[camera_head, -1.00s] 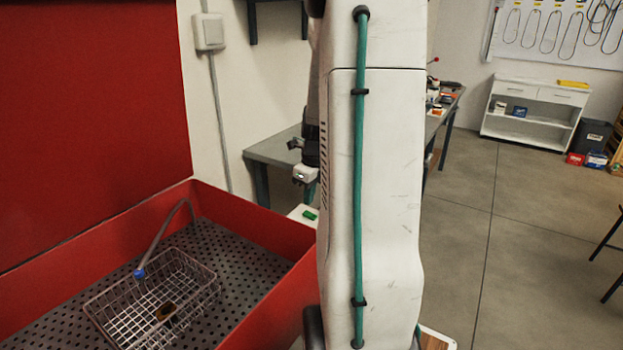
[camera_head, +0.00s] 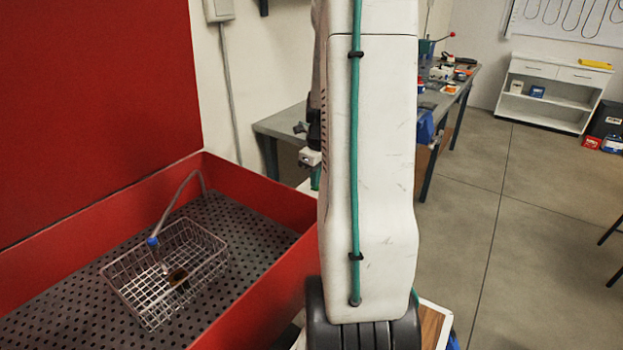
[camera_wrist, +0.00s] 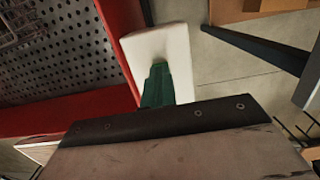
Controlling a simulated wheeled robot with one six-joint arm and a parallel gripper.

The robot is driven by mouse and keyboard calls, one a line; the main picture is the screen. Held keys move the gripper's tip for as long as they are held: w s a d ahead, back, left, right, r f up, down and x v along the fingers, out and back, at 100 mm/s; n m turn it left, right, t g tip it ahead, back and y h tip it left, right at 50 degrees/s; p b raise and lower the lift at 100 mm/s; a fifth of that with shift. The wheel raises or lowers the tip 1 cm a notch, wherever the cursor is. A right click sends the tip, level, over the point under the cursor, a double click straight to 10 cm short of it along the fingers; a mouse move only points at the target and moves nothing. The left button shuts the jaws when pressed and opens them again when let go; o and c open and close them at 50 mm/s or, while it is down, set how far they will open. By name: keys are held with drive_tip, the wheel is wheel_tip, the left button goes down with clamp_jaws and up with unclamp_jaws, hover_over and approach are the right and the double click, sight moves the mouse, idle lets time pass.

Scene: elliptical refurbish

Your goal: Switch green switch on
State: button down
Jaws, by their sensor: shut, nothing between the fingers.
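My gripper is shut and holds nothing. I cannot tell whether it touches the switch, or which way the switch is tipped.
A red wash basin (camera_head: 262,225) with a perforated floor stands at the left, holding a wire basket (camera_head: 130,292). A grey workbench (camera_head: 285,124) is behind my arm. A white shelf unit (camera_head: 555,75) stands at the far right. The floor at the right is largely clear.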

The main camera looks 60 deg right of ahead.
drive_tip(key=shift+s, duration=0.9)
drive_tip(key=shift+r, duration=0.1)
wheel_tip(320, 180, up, 14)
drive_tip(key=s, duration=0.2)
drive_tip(key=shift+a, duration=0.1)
